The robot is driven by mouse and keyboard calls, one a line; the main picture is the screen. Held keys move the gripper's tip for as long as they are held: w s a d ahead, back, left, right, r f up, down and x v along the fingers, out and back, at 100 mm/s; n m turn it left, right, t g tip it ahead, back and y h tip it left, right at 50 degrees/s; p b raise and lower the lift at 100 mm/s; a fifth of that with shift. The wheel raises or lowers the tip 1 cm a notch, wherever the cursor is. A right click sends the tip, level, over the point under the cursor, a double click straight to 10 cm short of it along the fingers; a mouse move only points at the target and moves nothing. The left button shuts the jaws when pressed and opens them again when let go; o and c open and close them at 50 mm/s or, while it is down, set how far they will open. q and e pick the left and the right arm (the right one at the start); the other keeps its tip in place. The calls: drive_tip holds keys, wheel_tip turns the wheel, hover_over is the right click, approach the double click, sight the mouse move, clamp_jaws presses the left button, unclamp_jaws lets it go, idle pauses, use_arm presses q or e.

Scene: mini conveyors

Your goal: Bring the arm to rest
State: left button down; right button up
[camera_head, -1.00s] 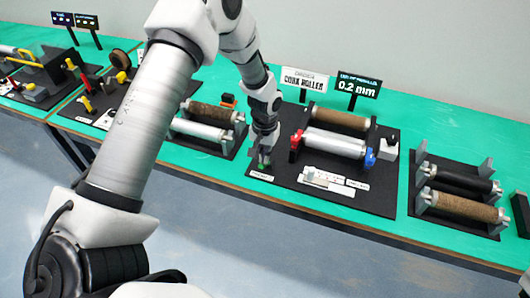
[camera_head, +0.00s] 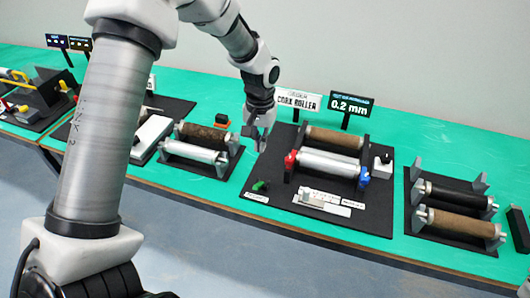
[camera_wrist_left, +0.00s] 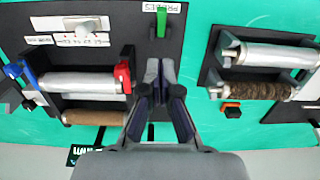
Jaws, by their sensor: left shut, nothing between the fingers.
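My left gripper (camera_head: 261,140) is shut and empty. It hangs above the left edge of the black cork roller station board (camera_head: 285,217) in the head view. In the left wrist view its fingers (camera_wrist_left: 160,68) point toward a small green piece (camera_wrist_left: 160,22) on the board, with a gap between them. The green piece (camera_head: 260,187) lies near the board's front left corner, apart from the gripper. My right gripper is in neither view.
The station holds a steel roller (camera_head: 328,163), a cork roller (camera_head: 335,139), a red block (camera_head: 290,160) and a blue block (camera_head: 364,177). Another roller stand (camera_head: 200,153) lies left, and one with dark and cork rollers (camera_head: 455,206) right. Signs (camera_head: 297,100) stand behind.

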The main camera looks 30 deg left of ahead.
use_arm(q)
drive_tip(key=shift+g, duration=0.8)
drive_tip(key=f, duration=0.2)
drive_tip(key=s+f, duration=0.1)
drive_tip(key=f, duration=0.1)
drive_tip(key=s+f, duration=0.1)
drive_tip(key=f, duration=0.1)
drive_tip(key=shift+s+d+f+b, duration=0.1)
drive_tip(key=shift+s+f+b, duration=0.05)
drive_tip(key=shift+s+b, duration=0.15)
drive_tip(key=s+d+f+m+g+b, duration=0.1)
drive_tip(key=s+d+f, duration=0.3)
drive_tip(key=s+f, duration=0.8)
drive_tip(key=s+d+f+m+g+b, duration=0.1)
drive_tip(key=s+d+f, duration=0.3)
drive_tip(key=s+f, duration=0.9)
drive_tip(key=r+t, duration=0.2)
drive_tip(key=r, duration=0.1)
drive_tip(key=w+a+r+t, duration=0.1)
drive_tip(key=t, duration=0.1)
drive_tip(key=shift+r, duration=0.3)
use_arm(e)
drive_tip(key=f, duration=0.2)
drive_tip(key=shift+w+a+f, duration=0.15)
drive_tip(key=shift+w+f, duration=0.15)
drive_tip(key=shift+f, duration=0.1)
